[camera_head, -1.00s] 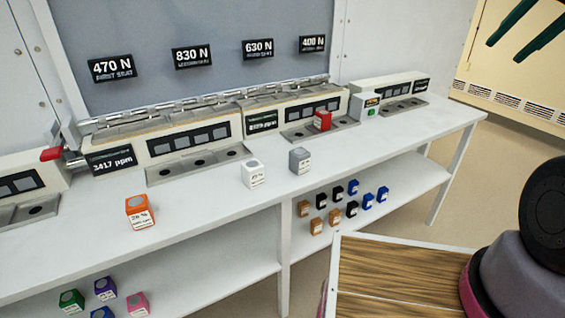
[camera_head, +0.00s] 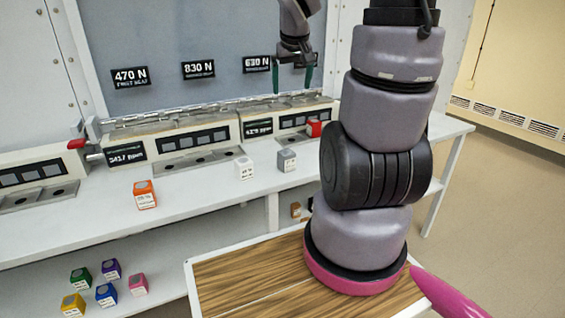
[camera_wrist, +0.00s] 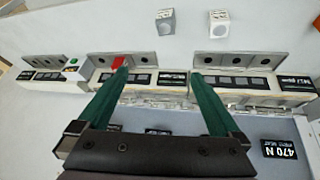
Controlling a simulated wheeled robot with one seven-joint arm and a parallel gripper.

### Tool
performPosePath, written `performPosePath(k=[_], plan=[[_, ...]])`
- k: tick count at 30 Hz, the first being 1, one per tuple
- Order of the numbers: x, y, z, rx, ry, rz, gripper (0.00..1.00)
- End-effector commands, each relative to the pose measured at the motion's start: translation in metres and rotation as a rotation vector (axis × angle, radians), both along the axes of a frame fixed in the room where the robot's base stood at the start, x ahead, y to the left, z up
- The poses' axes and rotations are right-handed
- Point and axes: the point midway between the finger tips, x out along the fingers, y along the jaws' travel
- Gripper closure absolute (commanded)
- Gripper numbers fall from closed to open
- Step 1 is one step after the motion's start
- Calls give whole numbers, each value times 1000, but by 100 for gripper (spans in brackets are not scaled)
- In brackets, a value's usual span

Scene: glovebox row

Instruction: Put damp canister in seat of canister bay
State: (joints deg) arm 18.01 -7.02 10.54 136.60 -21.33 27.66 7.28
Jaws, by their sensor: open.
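Small cube canisters stand on the white bench: an orange one (camera_head: 145,194), a white one (camera_head: 244,168) and a grey one (camera_head: 287,160). Each has a label too small to read surely, so I cannot tell which is damp. A red canister (camera_head: 314,129) sits at a bay on the right. The middle canister bay (camera_head: 195,160) has a grey strip of dark round seats, apparently empty. My gripper (camera_head: 292,84) is open and empty, raised above the back of the bench. In the wrist view, my green fingers (camera_wrist: 160,70) are spread, with the grey (camera_wrist: 165,22) and white (camera_wrist: 219,23) canisters beyond.
Signs reading 470 N (camera_head: 130,77), 830 N (camera_head: 198,69) and 630 N (camera_head: 257,64) hang on the back panel. Another bay (camera_head: 30,185) stands at the left. Several coloured canisters lie on the lower shelf. The front of the bench is mostly clear.

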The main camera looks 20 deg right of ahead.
Motion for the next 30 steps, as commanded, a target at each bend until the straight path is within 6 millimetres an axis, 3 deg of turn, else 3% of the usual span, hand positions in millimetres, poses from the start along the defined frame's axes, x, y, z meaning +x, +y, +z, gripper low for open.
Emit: performPosePath(k=[1, 6, 12, 15, 30], plan=[[13, -13, -25, -12, 33, 21, 0], [50, -39, -99, -19, 83, 138, 0], [73, -49, -175, 45, 96, 256, 0], [77, -49, -199, 77, 91, 294, 0], [97, -43, -258, 107, 85, 329, 0]])
